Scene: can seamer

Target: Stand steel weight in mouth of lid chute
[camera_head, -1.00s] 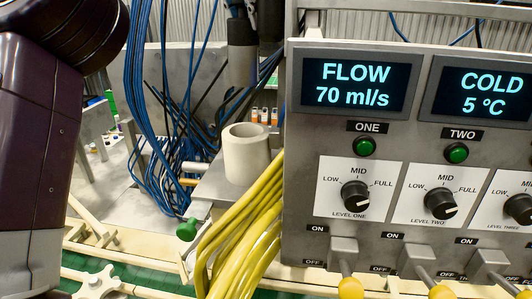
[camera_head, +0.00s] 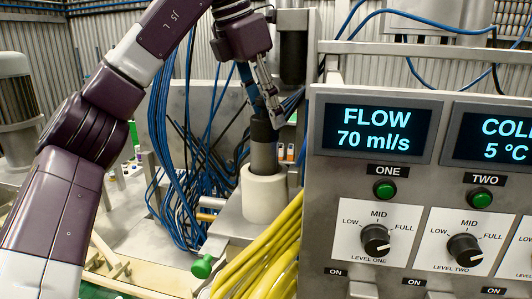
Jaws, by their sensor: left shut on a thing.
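The steel weight (camera_head: 263,156) is a grey upright cylinder with a black upper part. Its lower end goes into the open top of a cream, round, cup-like mouth (camera_head: 264,200), which looks like the lid chute's mouth. The front rim hides the weight's bottom, so I cannot tell how deep it sits or whether it rests on anything. My left gripper (camera_head: 268,108) reaches down from above and is shut on the weight's black top. My right gripper is not in view.
A control panel (camera_head: 420,200) with displays, green buttons and knobs stands close on the right. Yellow hoses (camera_head: 262,262) run just in front of the mouth. Blue cables (camera_head: 180,160) hang behind and left. A green knob (camera_head: 202,267) sits at lower left of the mouth.

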